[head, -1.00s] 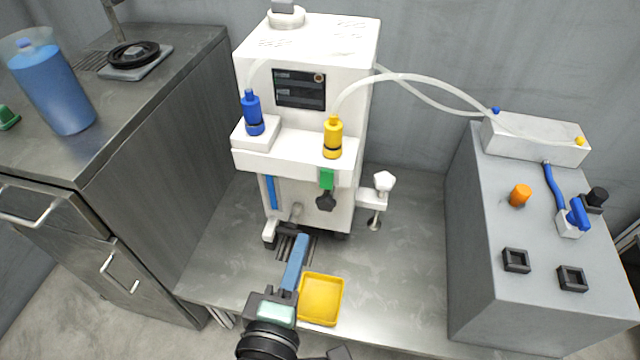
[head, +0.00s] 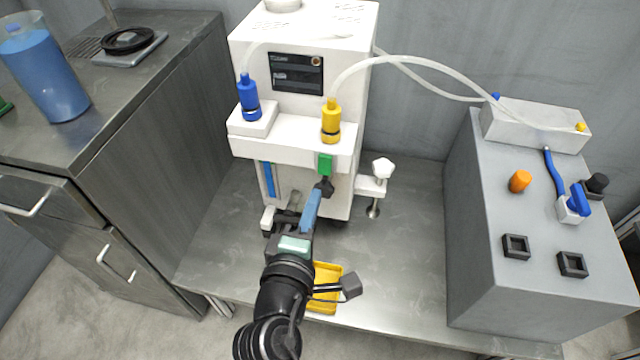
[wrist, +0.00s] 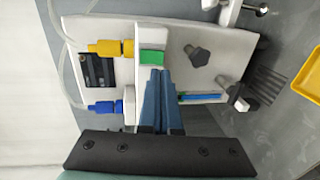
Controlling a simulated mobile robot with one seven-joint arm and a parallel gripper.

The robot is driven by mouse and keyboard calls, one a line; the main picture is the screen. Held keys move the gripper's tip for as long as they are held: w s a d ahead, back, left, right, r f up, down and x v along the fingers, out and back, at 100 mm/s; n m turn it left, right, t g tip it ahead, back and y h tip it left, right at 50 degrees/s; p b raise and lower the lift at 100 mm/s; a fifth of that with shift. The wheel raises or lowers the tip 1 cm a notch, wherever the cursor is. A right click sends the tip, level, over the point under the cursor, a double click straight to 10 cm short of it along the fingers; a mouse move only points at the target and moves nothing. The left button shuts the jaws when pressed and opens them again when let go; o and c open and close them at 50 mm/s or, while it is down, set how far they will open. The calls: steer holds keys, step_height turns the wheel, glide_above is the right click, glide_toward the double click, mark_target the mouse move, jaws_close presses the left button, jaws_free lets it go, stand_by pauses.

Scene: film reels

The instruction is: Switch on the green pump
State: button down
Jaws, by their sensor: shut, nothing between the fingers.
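The white machine (head: 305,95) stands on the metal bench. A green block (head: 325,165) sits on its front below the yellow fitting, with a dark knob (head: 325,187) under it. The green block also shows in the wrist view (wrist: 152,57), and the dark knob shows beside it (wrist: 197,55). My gripper (head: 316,193) is shut and empty, its blue fingers pointing at the machine's front just below the green block. In the wrist view the fingertips (wrist: 160,72) appear close to the green block; I cannot tell whether they touch it.
A yellow tray (head: 325,308) lies under my arm. A blue fitting (head: 249,98) and a yellow fitting (head: 331,122) with hoses stand on the machine's ledge. A white clamp knob (head: 383,168) juts out right. A grey box (head: 540,260) with controls stands right; the bench between is clear.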

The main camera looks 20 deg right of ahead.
mark_target(323, 173)
steer(key=shift+b+x, duration=0.55)
steer(key=shift+x, duration=2.25)
